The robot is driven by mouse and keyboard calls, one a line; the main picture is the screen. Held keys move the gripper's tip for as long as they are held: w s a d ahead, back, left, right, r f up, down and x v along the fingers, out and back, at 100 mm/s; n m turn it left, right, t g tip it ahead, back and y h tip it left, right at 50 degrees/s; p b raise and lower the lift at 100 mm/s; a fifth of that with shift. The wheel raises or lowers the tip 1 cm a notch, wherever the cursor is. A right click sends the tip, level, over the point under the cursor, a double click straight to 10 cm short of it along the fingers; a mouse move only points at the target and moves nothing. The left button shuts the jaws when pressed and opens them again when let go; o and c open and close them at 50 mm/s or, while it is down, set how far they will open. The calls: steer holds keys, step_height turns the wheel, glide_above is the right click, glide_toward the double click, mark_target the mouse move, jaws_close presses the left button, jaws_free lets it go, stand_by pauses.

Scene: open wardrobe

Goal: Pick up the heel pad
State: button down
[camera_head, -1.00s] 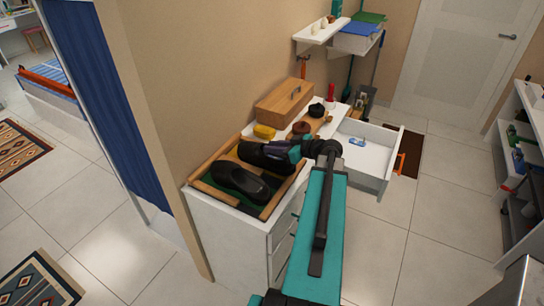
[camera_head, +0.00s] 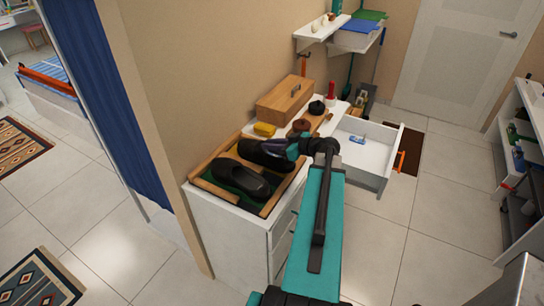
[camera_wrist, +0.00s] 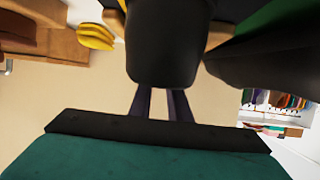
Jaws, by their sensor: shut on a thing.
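Two black shoes lie side by side in a wooden-edged tray (camera_head: 208,193) on the white cabinet. My gripper (camera_head: 277,145) reaches in from the right at the far black shoe (camera_head: 258,154). The near black shoe (camera_head: 242,179) lies beside it. In the wrist view, the dark fingers (camera_wrist: 162,104) run close together behind the rounded dark heel of a shoe (camera_wrist: 166,60). Their tips are hidden there. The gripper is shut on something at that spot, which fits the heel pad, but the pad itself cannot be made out.
An open white drawer (camera_head: 372,160) juts out to the right. A wall closes off the back left.

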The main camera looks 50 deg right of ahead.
steer(key=shift+w+f, duration=0.1)
steer(key=shift+f, duration=0.4)
steer(key=shift+w+d+r+b, duration=0.1)
steer(key=shift+w+r+b, duration=0.15)
steer(key=shift+r+b, duration=0.4)
step_height(320, 180, up, 8)
steer(key=b, duration=0.2)
steer(key=shift+r, duration=0.25)
steer(key=shift+s+r, duration=0.15)
